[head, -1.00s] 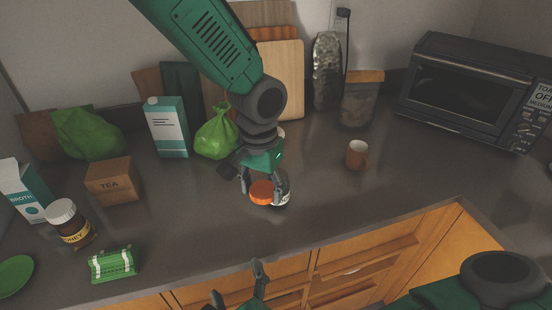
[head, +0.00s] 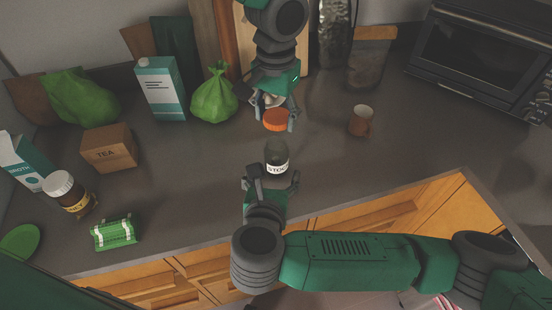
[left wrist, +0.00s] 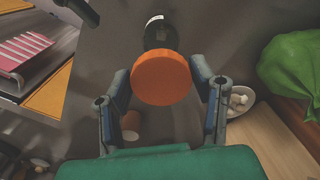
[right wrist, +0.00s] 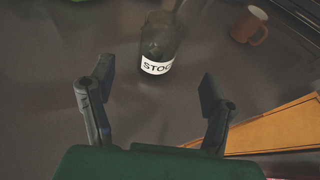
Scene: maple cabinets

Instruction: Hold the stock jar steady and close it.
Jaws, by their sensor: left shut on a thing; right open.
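The stock jar (head: 276,155) is dark glass with a white "STOCK" label and stands upright on the counter. It also shows in the right wrist view (right wrist: 158,48) and, partly behind the lid, in the left wrist view (left wrist: 158,32). My left gripper (head: 276,121) is shut on the orange lid (head: 275,118), which is apart from the jar and beyond it in the head view. The lid fills the middle of the left wrist view (left wrist: 160,78). My right gripper (head: 272,178) is open at the near side of the jar, its fingers apart and empty.
A brown mug (head: 361,121) stands right of the jar. A green bag (head: 214,94), a carton (head: 160,88) and a tea box (head: 109,148) stand to the left. The toaster oven (head: 477,60) is at the back right. Counter beside the jar is clear.

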